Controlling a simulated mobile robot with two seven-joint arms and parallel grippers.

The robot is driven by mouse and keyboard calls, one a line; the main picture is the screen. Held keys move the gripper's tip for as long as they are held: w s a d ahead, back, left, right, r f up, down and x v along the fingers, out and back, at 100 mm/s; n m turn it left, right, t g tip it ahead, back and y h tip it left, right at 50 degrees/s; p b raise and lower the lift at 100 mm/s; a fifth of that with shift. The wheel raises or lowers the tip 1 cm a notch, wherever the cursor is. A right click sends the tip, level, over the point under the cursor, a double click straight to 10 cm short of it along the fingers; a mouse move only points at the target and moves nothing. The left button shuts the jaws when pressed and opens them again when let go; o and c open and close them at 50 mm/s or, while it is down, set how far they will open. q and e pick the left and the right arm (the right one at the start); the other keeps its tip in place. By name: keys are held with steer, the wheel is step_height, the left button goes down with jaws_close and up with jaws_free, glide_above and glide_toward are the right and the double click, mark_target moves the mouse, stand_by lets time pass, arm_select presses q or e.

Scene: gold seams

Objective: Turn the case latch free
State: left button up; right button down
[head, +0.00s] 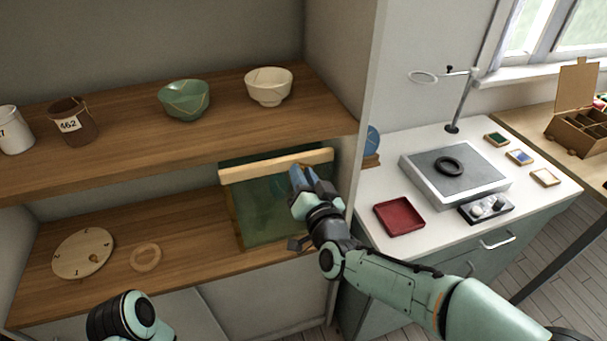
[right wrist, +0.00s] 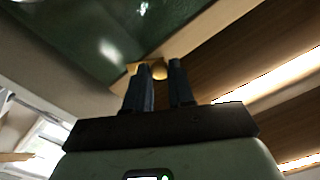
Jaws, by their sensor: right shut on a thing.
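The case (head: 262,212) stands on the lower shelf, with a dark green glass front and a pale wooden top rail. My right gripper (head: 300,172) is at the right part of that rail, in front of the glass. In the right wrist view my right gripper (right wrist: 158,66) has its two dark fingers around a small brass latch (right wrist: 158,69) at the frame's edge, and is shut on it. The fingers hide part of the latch, and in the head view the gripper covers it. Only a link of my left arm shows at bottom left; its gripper is out of view.
The upper shelf (head: 130,130) overhangs the case and holds bowls (head: 184,99) and jars. A cabinet wall stands close on the right, beside a white worktop (head: 400,170).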

steer(key=n+p, duration=0.1)
steer(key=n, duration=0.4)
steer(key=shift+n, duration=0.3)
stand_by(0.5)
steer(key=c, duration=1)
jaws_free()
steer(key=shift+s, duration=0.1)
steer(key=v, duration=1.3)
steer(key=shift+s, duration=0.1)
